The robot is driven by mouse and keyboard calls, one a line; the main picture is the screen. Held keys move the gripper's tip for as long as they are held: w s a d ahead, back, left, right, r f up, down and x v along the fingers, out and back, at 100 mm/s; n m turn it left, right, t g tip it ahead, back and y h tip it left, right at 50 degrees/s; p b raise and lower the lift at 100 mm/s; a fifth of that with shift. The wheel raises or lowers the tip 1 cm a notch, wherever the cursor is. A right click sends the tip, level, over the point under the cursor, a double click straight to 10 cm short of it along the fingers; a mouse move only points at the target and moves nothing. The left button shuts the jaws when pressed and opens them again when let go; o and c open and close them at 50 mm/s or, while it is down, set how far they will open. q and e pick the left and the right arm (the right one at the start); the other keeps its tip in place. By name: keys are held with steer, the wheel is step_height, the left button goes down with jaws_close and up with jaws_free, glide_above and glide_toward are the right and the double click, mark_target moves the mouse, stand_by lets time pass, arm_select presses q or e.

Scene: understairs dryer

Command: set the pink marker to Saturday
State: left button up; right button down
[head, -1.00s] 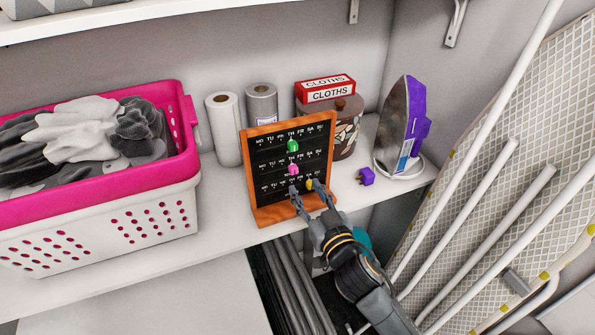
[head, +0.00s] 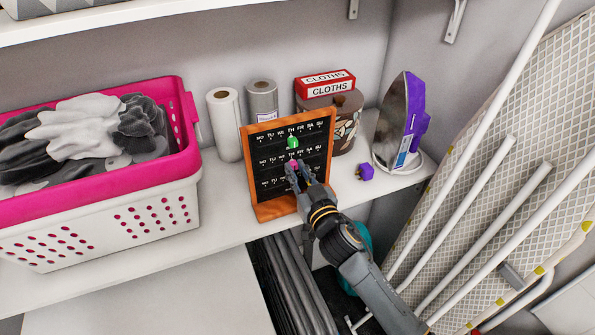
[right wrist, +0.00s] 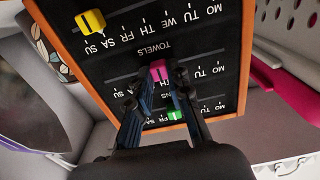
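The pink marker (head: 294,163) sits on the middle row of a black weekday board (head: 265,160) with an orange wooden frame. It also shows in the right wrist view (right wrist: 158,70), where the board appears upside down. The marker is near the TH label; the fingers partly hide the labels around it. My right gripper (head: 299,166) is in front of the middle row, and its fingers (right wrist: 155,88) are open on either side of the pink marker. I cannot tell whether they touch it. My left gripper is not in view.
A green marker (head: 292,142) is on the top row and a yellow marker (right wrist: 91,20) on the bottom row near Sunday. A pink-and-white basket (head: 100,215) stands left, an iron (head: 399,120) right. Rolls and a jar stand behind the board.

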mark_target(309, 157)
steer(key=shift+w+d+p, duration=0.15)
steer(key=shift+w+d, duration=0.1)
steer(key=shift+d, duration=0.55)
steer(key=shift+w+d+p, duration=0.1)
steer(key=shift+w+d, duration=0.2)
steer(key=shift+d, duration=0.55)
steer(key=shift+w+d+p, duration=0.15)
steer(key=shift+w+d, duration=0.1)
steer(key=shift+d, duration=0.55)
steer(key=shift+a, duration=0.1)
steer(key=c, duration=1.2)
jaws_free()
steer(key=shift+s+f, duration=0.1)
steer(key=shift+s, duration=0.2)
steer(key=v, duration=1.1)
steer(key=shift+s, duration=0.2)
